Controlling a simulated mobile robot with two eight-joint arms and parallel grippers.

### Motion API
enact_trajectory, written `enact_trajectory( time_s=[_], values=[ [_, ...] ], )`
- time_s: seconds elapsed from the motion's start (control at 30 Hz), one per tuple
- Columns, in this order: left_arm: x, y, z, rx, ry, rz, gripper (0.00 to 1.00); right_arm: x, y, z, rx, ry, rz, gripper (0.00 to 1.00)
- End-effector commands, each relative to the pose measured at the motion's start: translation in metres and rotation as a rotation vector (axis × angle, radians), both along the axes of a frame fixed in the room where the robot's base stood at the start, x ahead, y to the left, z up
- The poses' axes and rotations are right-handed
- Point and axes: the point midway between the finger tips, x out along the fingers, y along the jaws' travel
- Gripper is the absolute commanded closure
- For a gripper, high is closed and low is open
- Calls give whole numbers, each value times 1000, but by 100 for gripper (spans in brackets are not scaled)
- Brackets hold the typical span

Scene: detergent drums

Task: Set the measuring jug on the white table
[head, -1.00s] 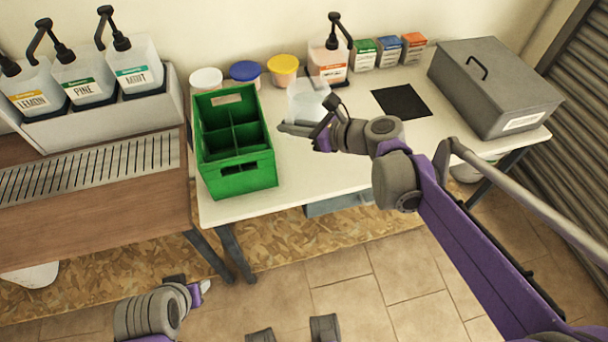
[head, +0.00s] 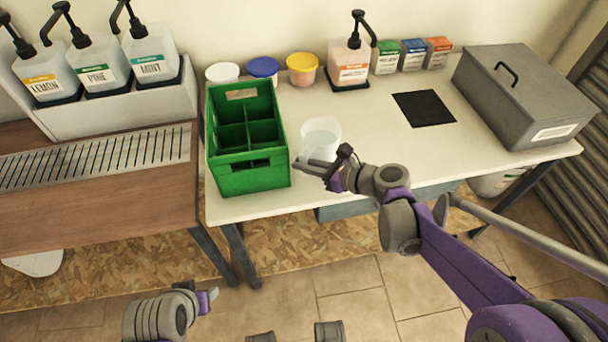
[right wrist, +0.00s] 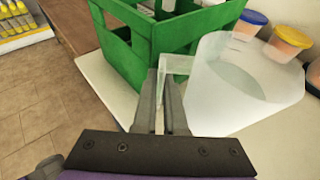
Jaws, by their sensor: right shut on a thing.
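The clear measuring jug (head: 321,135) is over the front part of the white table (head: 375,150), just right of the green crate (head: 252,177). My right gripper (head: 318,166) is at the jug's near side. In the right wrist view its fingers (right wrist: 160,108) are closed at the jug's square handle (right wrist: 178,66), and the jug body (right wrist: 240,85) looks upright to their right. I cannot tell whether the jug's base touches the table. My left gripper (head: 208,298) is low at the bottom left, away from the table, and its fingers are not clear.
Tubs with white, blue and yellow lids (head: 302,69), a pump bottle (head: 350,68) and small boxes (head: 411,54) line the back. A black mat (head: 424,108) lies flat and bare. A grey lidded box (head: 522,98) stands at the right. The table between jug and mat is clear.

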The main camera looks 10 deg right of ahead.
Motion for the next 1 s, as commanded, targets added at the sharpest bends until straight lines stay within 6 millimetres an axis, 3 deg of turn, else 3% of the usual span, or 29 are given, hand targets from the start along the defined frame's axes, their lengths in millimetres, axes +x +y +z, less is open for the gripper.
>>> enact_trajectory(
  time_s=[0.37,0.73,0.8,0.9,1.0],
  values=[
    [1,0,-15,0,5,0,50,0,0,-39,1,-1,0,100],
    [1,0,-17,0,6,0,50,0,0,-42,1,-1,0,100],
    [1,0,-16,0,6,0,50,0,0,-42,0,0,0,82],
    [1,0,-16,0,6,0,50,0,0,-41,0,0,0,64],
    [1,0,-16,0,6,0,50,0,0,-41,0,0,0,61]
  ],
)
